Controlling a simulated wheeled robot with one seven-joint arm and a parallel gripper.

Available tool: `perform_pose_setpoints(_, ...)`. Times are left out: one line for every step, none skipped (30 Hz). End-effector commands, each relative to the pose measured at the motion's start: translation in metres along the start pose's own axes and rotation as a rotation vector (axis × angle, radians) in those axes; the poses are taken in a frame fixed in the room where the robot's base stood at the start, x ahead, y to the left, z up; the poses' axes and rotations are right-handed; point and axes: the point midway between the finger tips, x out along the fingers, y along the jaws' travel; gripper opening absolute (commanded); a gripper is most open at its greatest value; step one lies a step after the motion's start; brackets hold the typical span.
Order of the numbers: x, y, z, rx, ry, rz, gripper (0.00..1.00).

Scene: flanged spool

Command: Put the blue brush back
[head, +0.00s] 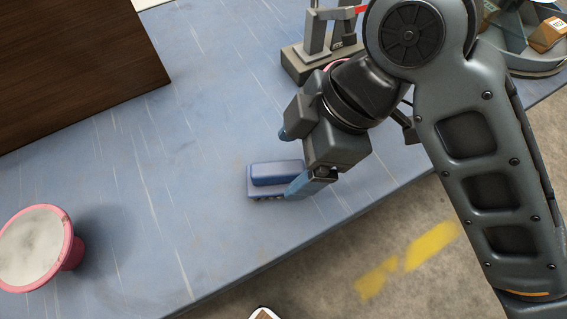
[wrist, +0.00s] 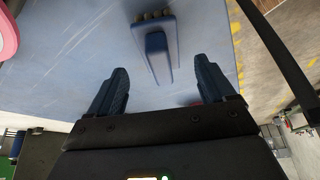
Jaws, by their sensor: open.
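The blue brush (head: 277,178) lies on the blue table with its raised handle on top. In the head view its right end is partly hidden by one finger of my gripper (head: 297,160). In the wrist view the brush (wrist: 157,52) lies ahead of the fingers, with bristle tufts at its far edge. My gripper (wrist: 160,88) is open. Its two fingers are spread to either side of the brush's line, with nothing between the tips.
A pink-rimmed flanged spool (head: 38,250) stands at the table's left front. A dark wooden panel (head: 70,60) is at the back left, and a grey stand (head: 318,45) is behind my gripper. The blue table (head: 130,180) is clear around the brush; its edge is near on the right.

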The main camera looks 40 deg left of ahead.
Motion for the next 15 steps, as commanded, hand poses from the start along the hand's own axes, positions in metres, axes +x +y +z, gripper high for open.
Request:
perform_pose_setpoints(-0.011, 0.001, 0.0, -0.002, -0.002, 0.003, 0.83)
perform_pose_setpoints(-0.017, 0.0, 0.0, -0.004, -0.002, 0.002, 0.83)
perform_pose_setpoints(-0.025, 0.001, -0.001, -0.003, -0.002, 0.003, 0.83)
perform_pose_setpoints(-0.03, 0.001, -0.001, -0.003, -0.001, 0.003, 0.83)
perform_pose_setpoints(-0.035, 0.0, -0.001, -0.003, -0.001, 0.001, 0.83)
perform_pose_setpoints(-0.041, 0.0, -0.001, -0.002, -0.001, 0.002, 0.83)
perform_pose_setpoints(-0.045, 0.001, 0.0, -0.002, -0.001, 0.002, 0.83)
perform_pose_setpoints(-0.049, 0.0, -0.001, -0.002, -0.001, 0.001, 0.83)
perform_pose_setpoints(-0.053, 0.0, 0.0, -0.002, -0.001, 0.001, 0.83)
perform_pose_setpoints(-0.056, 0.0, 0.0, -0.002, -0.001, 0.001, 0.83)
perform_pose_setpoints(-0.058, 0.0, 0.0, -0.001, -0.001, 0.0, 0.83)
perform_pose_setpoints(-0.06, 0.0, 0.0, -0.002, -0.001, 0.0, 0.83)
perform_pose_setpoints(-0.061, 0.0, 0.0, -0.002, 0.0, 0.0, 0.83)
perform_pose_setpoints(-0.062, 0.0, 0.0, -0.002, 0.0, -0.001, 0.83)
perform_pose_setpoints(-0.063, 0.0, 0.0, -0.002, 0.0, -0.001, 0.83)
